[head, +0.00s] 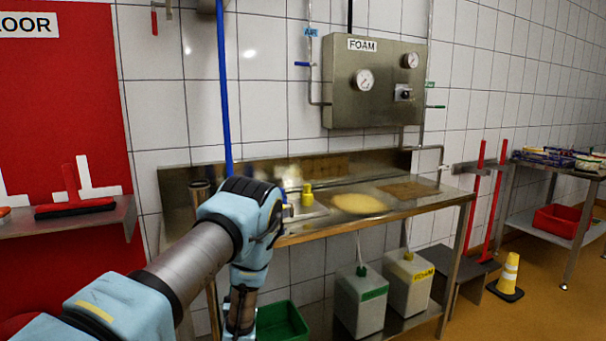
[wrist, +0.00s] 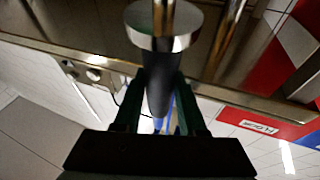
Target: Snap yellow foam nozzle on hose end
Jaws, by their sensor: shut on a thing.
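In the wrist view my gripper (wrist: 160,88) has its two dark green fingers shut on the hose end, a dark cylinder (wrist: 157,95) with a wide steel collar (wrist: 162,35). A blue hose shows behind it in the wrist view (wrist: 169,118). In the head view the blue hose (head: 222,80) hangs straight down and passes behind my arm, which hides the gripper and the hose end. A small yellow piece, apparently the foam nozzle (head: 307,194), stands on the steel bench to the right of my arm. It is not seen in the wrist view.
The steel bench (head: 420,206) has a yellowish patch (head: 360,203) on it. A FOAM panel (head: 375,85) hangs above. Two white canisters (head: 361,305) (head: 409,285) and a green crate (head: 284,323) sit below. A red wall board and shelf (head: 80,214) are at left.

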